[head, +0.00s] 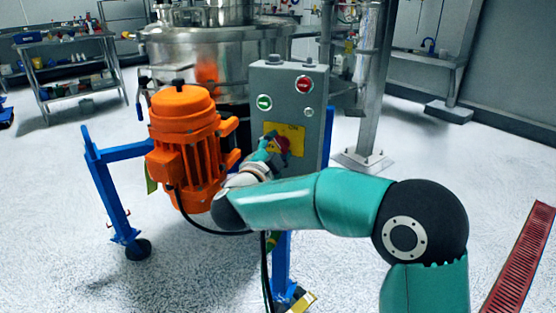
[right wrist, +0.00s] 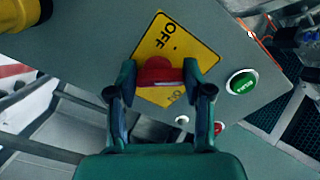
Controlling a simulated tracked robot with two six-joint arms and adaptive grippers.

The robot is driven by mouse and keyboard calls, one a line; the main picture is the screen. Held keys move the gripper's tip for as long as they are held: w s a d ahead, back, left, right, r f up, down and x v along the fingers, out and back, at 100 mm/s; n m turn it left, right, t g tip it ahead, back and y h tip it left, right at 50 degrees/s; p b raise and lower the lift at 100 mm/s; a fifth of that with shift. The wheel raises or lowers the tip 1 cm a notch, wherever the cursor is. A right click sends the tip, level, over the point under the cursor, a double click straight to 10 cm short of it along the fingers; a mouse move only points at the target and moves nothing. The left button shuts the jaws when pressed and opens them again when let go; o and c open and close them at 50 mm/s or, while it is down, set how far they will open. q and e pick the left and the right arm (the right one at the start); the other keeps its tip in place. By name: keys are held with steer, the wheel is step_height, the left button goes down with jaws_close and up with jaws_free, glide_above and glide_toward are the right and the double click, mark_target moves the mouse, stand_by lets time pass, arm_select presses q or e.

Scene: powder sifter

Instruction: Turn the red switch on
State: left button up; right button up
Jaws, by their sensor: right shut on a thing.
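The red switch (head: 283,146) is a knob on a yellow plate (head: 297,131) on the front of a grey control box (head: 312,88). In the right wrist view the red switch (right wrist: 158,72) lies between my fingertips, with OFF readable on the yellow plate (right wrist: 190,47) and other lettering partly visible below the knob. My right gripper (right wrist: 160,76) is shut on the switch, one finger at each side; it also shows in the head view (head: 272,142), partly covering the switch. My left gripper is out of view.
The box also carries a green button (head: 264,102) and a red button (head: 303,84). An orange motor (head: 185,135) on a blue frame (head: 107,195) stands close left of my right arm. A steel vessel (head: 200,50) is behind. Open floor lies to the right.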

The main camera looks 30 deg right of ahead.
steer(key=shift+f+m+b, duration=0.2)
steer(key=shift+m+b, duration=2.85)
steer(key=shift+m, duration=0.55)
steer(key=o, duration=1.2)
steer(key=shift+r, duration=0.15)
steer(key=shift+c, duration=0.2)
steer(key=shift+r, duration=0.1)
steer(key=shift+s, duration=0.1)
steer(key=v, duration=1.2)
